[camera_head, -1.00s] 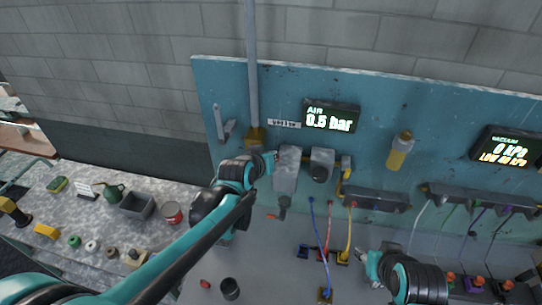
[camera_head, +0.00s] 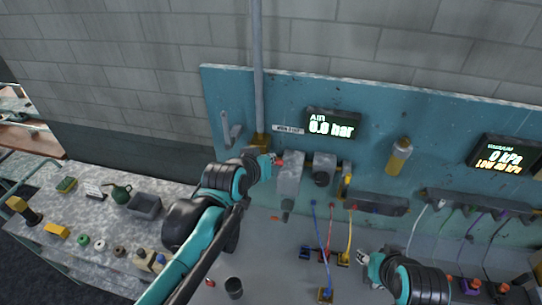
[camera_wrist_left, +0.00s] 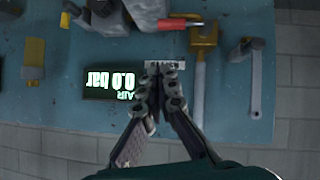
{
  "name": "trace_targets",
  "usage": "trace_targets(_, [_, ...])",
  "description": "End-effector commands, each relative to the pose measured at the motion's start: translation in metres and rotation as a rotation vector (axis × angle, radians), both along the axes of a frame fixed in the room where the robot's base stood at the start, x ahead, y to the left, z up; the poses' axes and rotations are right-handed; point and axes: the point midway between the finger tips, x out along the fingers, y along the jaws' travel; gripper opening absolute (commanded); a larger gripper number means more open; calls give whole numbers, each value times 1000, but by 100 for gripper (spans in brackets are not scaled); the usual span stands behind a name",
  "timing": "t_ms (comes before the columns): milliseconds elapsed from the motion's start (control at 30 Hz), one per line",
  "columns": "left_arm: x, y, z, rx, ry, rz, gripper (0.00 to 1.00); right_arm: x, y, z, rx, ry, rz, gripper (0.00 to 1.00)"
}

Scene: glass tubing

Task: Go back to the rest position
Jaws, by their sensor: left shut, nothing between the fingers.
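My left gripper (camera_head: 268,160) is in front of the teal wall panel (camera_head: 375,120), beside a grey valve unit (camera_head: 289,178). In the left wrist view the left gripper's fingers (camera_wrist_left: 160,72) are closed together with nothing between them. They overlap a small label plate (camera_wrist_left: 152,66) in that view. A red-handled lever (camera_wrist_left: 180,22) on the valve unit shows just above the fingertips, apart from them. My right gripper (camera_head: 363,257) is low over the bench, right of the yellow cable; its fingers are too small to judge.
The air display (camera_head: 333,124) reads 0.0 bar. A vertical pipe (camera_head: 258,75) runs up left of the valve unit. Coloured cables (camera_head: 330,230) hang in front of the panel between the arms. The left side table (camera_head: 70,225) holds a grey bin (camera_head: 145,205) and several small parts.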

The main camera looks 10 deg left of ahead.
Motion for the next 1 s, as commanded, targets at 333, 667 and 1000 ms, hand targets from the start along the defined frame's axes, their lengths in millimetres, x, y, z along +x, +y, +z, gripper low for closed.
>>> trace_targets(333, [-5,0,3,0,0,0,0,0,0,0,0,0,0,40])
trace_targets(667, [-6,1,-1,1,2,0,0,0,0,-3,0,0,0,40])
trace_targets(1000, [-60,22,-139,79,111,-2,0,0,0,-108,0,0,0,40])
